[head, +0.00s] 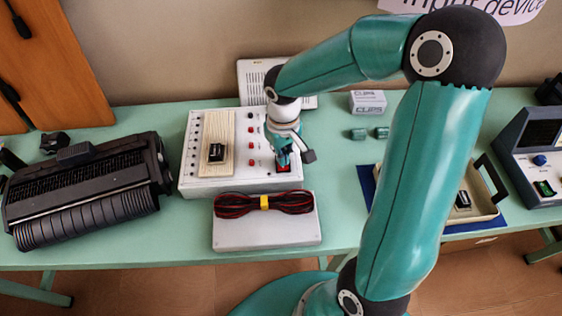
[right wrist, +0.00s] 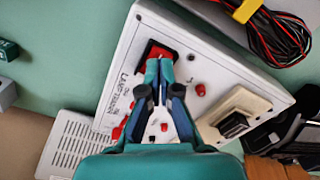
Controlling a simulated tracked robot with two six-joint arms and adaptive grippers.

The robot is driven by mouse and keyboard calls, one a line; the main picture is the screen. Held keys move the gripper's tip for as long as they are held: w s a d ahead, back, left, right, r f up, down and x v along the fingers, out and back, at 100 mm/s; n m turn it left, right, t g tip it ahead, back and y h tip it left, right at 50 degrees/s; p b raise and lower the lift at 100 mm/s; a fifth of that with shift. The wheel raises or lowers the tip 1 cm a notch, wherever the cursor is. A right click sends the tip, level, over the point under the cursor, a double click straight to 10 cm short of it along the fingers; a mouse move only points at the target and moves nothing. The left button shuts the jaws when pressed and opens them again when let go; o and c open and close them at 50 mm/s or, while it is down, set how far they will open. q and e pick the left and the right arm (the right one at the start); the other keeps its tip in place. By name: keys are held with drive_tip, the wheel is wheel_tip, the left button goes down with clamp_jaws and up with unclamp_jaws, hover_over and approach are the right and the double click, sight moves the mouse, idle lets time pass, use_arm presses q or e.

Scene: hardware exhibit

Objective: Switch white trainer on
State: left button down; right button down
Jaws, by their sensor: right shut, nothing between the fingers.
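The white trainer (head: 190,183) lies on the green table, a panel with red buttons and a wooden strip bearing a black part. It also fills the middle of the right wrist view (right wrist: 212,68). A red rocker switch (head: 284,169) sits near its front right corner; in the right wrist view the red switch (right wrist: 158,49) has a dark surround. My right gripper (head: 283,158) points down at the switch, shut and empty. Its fingertips (right wrist: 159,63) overlap the switch's edge; I cannot tell if they touch it. The switch's position is unclear. My left gripper is out of view.
A grey case (head: 265,236) with a red and black cable bundle (head: 264,203) stands in front of the trainer. A black machine (head: 85,195) is at left. A vented white box (head: 250,84) is behind. A small box (head: 368,102) and green blocks are at right.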

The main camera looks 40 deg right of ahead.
drive_tip(key=shift+f+b, duration=0.95)
drive_tip(key=shift+f, duration=0.1)
idle(0.4)
drive_tip(key=shift+r, duration=0.15)
drive_tip(key=shift+r+p, duration=2.65)
drive_tip(key=shift+r, duration=0.8)
